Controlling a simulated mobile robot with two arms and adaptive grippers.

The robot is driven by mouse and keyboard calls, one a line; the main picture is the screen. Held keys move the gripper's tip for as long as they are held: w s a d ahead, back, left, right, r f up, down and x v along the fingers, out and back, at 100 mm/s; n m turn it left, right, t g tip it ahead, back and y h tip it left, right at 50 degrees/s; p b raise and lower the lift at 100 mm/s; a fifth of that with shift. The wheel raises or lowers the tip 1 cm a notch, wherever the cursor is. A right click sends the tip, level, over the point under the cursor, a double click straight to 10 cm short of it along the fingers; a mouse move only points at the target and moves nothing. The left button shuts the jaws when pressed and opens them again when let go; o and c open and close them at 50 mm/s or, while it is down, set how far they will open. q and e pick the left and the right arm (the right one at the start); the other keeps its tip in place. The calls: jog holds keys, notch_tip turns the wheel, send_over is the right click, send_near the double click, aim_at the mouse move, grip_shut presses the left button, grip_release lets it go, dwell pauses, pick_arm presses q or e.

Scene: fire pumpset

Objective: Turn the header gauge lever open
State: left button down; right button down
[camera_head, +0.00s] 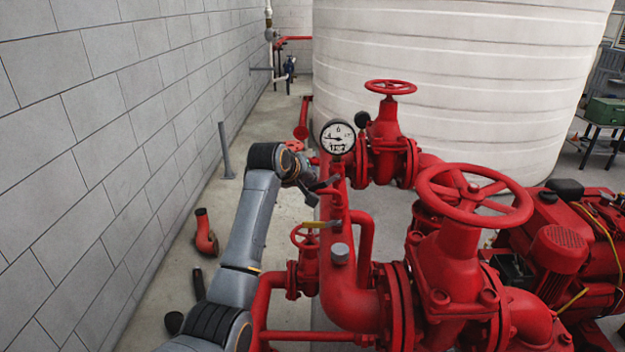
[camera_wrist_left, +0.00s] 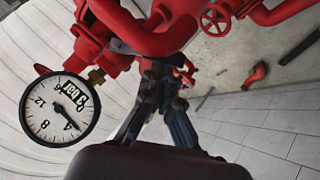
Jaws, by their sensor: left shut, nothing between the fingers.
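The round white gauge (camera_head: 338,137) stands on the red header pipe (camera_head: 345,285), with its dial facing the head camera. It also shows at the left of the left wrist view (camera_wrist_left: 60,109), with a brass fitting (camera_wrist_left: 97,76) beside it. A yellow lever (camera_head: 321,224) lies roughly crosswise on a small riser nearer the head camera; I cannot tell whether it belongs to this gauge. My left gripper (camera_head: 318,190) is shut and empty, just below the gauge and beyond the yellow lever. Its dark fingers (camera_wrist_left: 163,75) are close together against red pipework; contact cannot be told. My right gripper is out of view.
A large red handwheel valve (camera_head: 473,195) stands at the right, and a smaller one (camera_head: 390,87) behind. A block wall (camera_head: 110,130) runs along the left. A white tank (camera_head: 450,70) fills the back. The floor strip by the wall is partly clear.

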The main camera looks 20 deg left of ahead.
pick_arm(q)
jog(key=shift+f+t+h, duration=0.3)
jog(key=shift+h, duration=0.1)
jog(key=shift+s+f+n, duration=0.1)
jog(key=shift+f+n, duration=0.1)
jog(key=shift+n, duration=0.1)
jog(key=shift+f+n+h+b, duration=0.3)
jog(key=shift+f+h+b, duration=0.2)
jog(key=shift+h, duration=0.1)
jog(key=shift+w+d+f+n+t+h+b, duration=0.15)
jog(key=shift+d+f+n+t+h+b, duration=0.6)
jog(key=shift+b, duration=1.05)
jog(key=shift+w+d+f+n+t+h+b, duration=0.25)
jog(key=shift+f+n+t+h+b, duration=0.7)
jog(key=shift+b, duration=0.9)
jog(key=shift+w+d+f+n+t+h+b, duration=0.1)
jog(key=shift+d+f+n+t+h+b, duration=0.75)
jog(key=shift+b, duration=0.95)
jog(key=shift+a+r+n, duration=0.25)
